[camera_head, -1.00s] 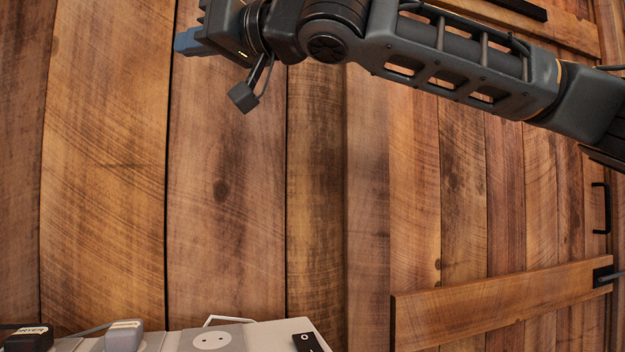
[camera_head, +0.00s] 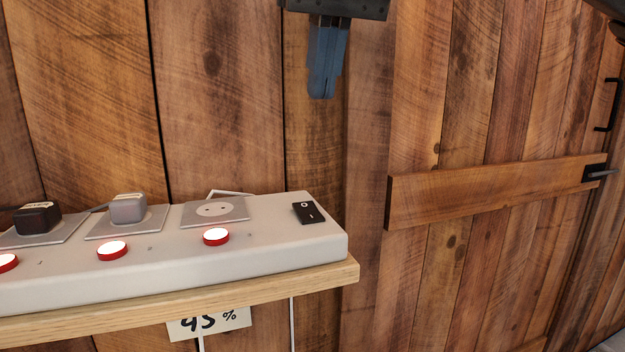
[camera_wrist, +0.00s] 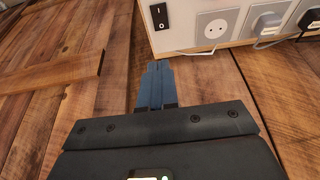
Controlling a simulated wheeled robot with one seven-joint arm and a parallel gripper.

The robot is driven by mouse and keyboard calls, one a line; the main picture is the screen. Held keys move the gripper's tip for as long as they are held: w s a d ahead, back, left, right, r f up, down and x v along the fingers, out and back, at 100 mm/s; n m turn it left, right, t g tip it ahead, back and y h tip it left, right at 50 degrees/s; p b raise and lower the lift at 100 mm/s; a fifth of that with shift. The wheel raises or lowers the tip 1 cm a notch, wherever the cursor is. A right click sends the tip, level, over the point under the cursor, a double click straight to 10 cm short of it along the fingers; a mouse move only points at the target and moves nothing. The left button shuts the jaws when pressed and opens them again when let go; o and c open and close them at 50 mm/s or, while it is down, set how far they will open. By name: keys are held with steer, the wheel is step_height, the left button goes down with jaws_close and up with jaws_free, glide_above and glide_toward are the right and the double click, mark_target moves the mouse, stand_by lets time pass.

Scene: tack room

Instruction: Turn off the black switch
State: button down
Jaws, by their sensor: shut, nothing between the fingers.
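The black switch (camera_head: 310,212) is a rocker marked O and I at the right end of a pale power strip (camera_head: 270,246). It also shows in the wrist view (camera_wrist: 160,16), beyond my fingertips. My gripper (camera_head: 322,96) has blue fingers pointing down, shut and empty. In the head view it hangs above the switch, clearly apart from it. In the wrist view my gripper (camera_wrist: 154,66) shows its fingers side by side, with a gap of bare wood in the picture between the tips and the strip. I cannot tell which side of the rocker is pressed.
The strip lies on a wooden shelf (camera_head: 290,287). Left of the switch are an empty socket (camera_head: 214,209), a grey plug (camera_head: 128,208), a black plug (camera_head: 37,218) and red-rimmed lit buttons (camera_head: 216,237). A plank wall stands behind, and a door with a crosspiece (camera_head: 490,192) is at right.

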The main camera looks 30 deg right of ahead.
mark_target(311, 205)
steer(key=shift+s+d, duration=0.1)
steer(key=shift+s, duration=0.05)
steer(key=shift+f, duration=0.1)
steer(key=x, duration=1.2)
steer(key=shift+s+f, duration=0.2)
steer(key=shift+f, duration=0.8)
steer(key=shift+w+p, duration=0.1)
steer(key=shift+p, duration=0.35)
steer(key=shift+d+f+g, duration=0.1)
steer(key=shift+f+g, duration=0.05)
steer(key=shift+g, duration=0.15)
steer(key=shift+s+a, duration=0.2)
steer(key=shift+s, duration=0.6)
